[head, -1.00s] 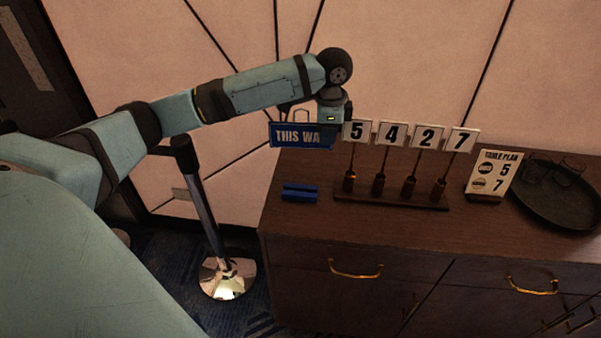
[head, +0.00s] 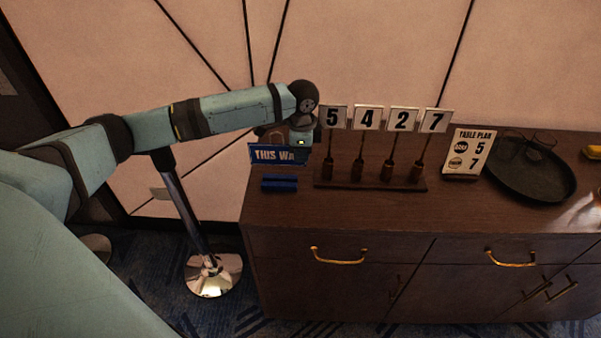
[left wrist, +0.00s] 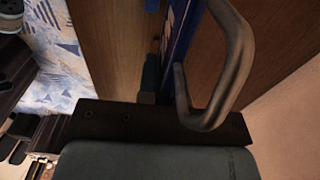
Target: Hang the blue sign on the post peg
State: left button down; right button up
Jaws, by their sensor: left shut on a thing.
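The blue sign (head: 270,154) with white lettering "THIS WA…" hangs from my left gripper (head: 300,138) above the left end of the sideboard, slightly tilted; its right end is hidden by the gripper. My left gripper is shut on the sign's wire handle. In the left wrist view the blue sign (left wrist: 181,32) shows edge-on beside its dark, bent handle (left wrist: 238,60). The post (head: 185,205), dark on top with a chrome base, stands on the floor left of the sideboard. Its top is partly covered by my left arm, and I cannot make out the peg.
On the sideboard (head: 330,225) are a blue block (head: 280,183), a rack (head: 370,184) of number cards, a table-plan card (head: 468,153) and a dark round tray (head: 530,185). The pale wall is close behind. Floor between post and sideboard is clear.

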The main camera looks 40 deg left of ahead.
aim_at(302, 165)
pick_arm(q)
notch_tip(302, 165, down, 4)
jog(key=shift+f, duration=0.15)
notch_tip(302, 165, down, 3)
jog(key=shift+r+p, duration=0.1)
jog(key=shift+p, duration=0.75)
jog(key=shift+f, duration=0.3)
jog(key=shift+f, duration=0.1)
jog(key=c, duration=1.7)
grip_release()
jog(key=shift+f, duration=0.1)
jog(key=o, duration=0.4)
